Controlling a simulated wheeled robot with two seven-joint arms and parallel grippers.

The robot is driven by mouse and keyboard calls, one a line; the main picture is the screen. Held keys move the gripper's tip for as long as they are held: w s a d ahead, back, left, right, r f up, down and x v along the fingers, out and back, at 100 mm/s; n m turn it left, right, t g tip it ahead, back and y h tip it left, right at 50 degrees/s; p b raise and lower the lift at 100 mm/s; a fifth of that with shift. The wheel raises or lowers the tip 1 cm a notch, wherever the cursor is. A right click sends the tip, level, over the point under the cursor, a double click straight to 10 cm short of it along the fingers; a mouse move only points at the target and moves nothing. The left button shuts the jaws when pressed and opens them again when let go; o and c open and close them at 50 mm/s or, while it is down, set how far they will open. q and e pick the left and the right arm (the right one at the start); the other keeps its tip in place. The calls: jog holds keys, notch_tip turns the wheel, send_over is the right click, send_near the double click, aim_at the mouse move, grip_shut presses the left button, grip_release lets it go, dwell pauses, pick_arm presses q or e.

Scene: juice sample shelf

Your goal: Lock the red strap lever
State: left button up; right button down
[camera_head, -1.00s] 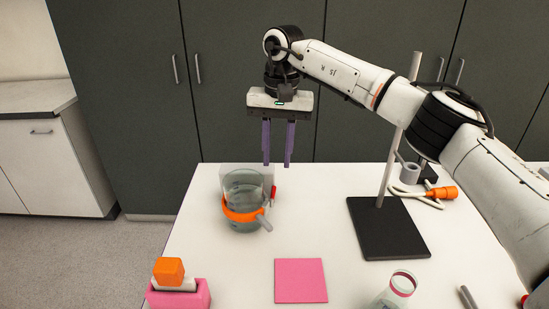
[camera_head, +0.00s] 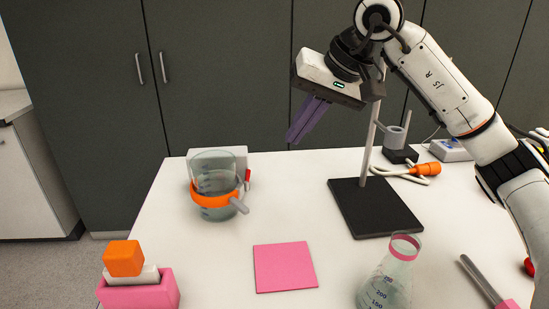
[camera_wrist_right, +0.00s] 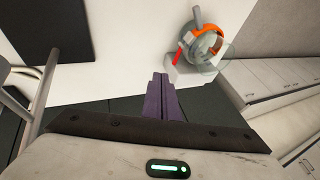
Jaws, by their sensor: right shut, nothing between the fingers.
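The red strap lever (camera_head: 248,178) shows as a small red piece on the right side of a white block behind a glass beaker (camera_head: 214,208). The lever also shows in the right wrist view (camera_wrist_right: 177,57), at the block's edge. An orange band (camera_head: 207,198) with a grey handle goes around the beaker. Whether the lever is locked I cannot tell. My right gripper (camera_head: 297,138), with purple fingers, is shut and empty. It hangs tilted in the air to the right of the lever, above the table's far edge, clear of everything. My left gripper is not in view.
A black stand base (camera_head: 373,208) with an upright rod stands right of the middle. A pink square (camera_head: 285,267) lies flat in front. A flask (camera_head: 388,275) stands front right, and a pink holder with an orange block (camera_head: 123,258) front left. An orange-ended cable (camera_head: 428,169) lies behind.

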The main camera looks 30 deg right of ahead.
aim_at(247, 178)
jog(key=x, duration=0.3)
jog(key=a+x, duration=0.1)
jog(key=x, duration=0.3)
jog(key=a+x, duration=0.1)
jog(key=x, duration=0.3)
jog(key=shift+w+r, duration=0.3)
jog(key=shift+w, duration=0.1)
jog(key=shift+w+a+f, duration=0.2)
jog(key=shift+w+a, duration=0.1)
jog(key=shift+a, duration=0.2)
jog(key=shift+d, duration=0.1)
